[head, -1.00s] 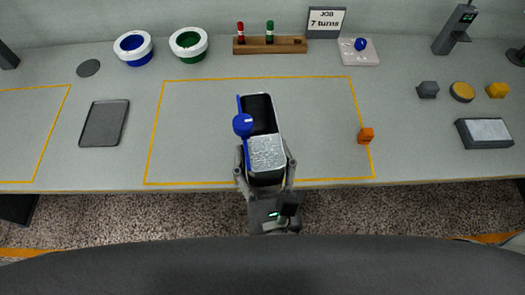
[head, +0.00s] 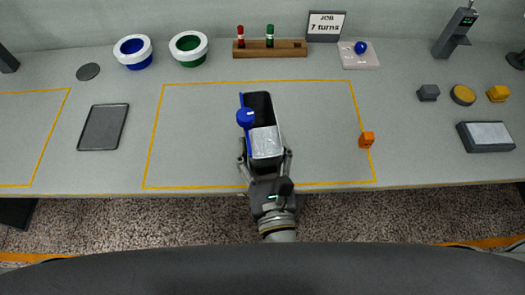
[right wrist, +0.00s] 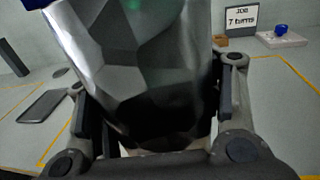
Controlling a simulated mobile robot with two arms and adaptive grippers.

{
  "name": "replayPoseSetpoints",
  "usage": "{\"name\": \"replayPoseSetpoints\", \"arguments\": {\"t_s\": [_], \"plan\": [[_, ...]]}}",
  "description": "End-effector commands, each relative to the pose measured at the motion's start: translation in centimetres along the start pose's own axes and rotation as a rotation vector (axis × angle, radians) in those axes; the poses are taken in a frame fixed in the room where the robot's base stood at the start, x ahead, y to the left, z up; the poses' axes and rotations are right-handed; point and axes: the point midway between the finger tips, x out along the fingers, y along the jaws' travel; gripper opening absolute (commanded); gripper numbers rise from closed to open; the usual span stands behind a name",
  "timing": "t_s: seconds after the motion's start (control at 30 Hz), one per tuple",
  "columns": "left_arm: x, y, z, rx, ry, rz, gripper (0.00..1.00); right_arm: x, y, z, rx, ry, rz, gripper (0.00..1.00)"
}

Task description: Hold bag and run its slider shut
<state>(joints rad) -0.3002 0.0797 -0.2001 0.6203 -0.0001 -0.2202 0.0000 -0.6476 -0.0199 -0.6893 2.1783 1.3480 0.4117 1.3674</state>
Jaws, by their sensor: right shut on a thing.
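The bag (head: 265,143) is silver and crinkled on its near part, with a dark, black-looking far part. A blue strip (head: 239,143) runs along its left side. A round blue knob, apparently the slider (head: 245,117), sits on that side about midway along. My right gripper (head: 265,162) is shut on the bag at its near end, with a finger on either side. In the right wrist view the bag's faceted silver-grey face (right wrist: 140,75) fills the space between the fingers. My left gripper is not in view.
An orange block (head: 366,139) lies right of the bag on the yellow-outlined mat area. A dark tray (head: 103,127) lies to the left. Blue and green ringed bowls, a spindle rack (head: 270,48) and a "JOB 7 turns" sign (head: 326,26) stand behind. The mat around the bag is clear.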

Motion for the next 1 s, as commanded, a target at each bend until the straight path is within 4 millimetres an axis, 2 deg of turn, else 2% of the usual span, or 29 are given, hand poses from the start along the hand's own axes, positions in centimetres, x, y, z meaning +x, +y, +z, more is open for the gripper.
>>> {"name": "replayPoseSetpoints", "arguments": {"t_s": [1.0], "plan": [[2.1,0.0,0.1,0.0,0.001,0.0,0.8,6.1,-1.0,-5.4,0.001,-0.001,0.0,0.28]]}}
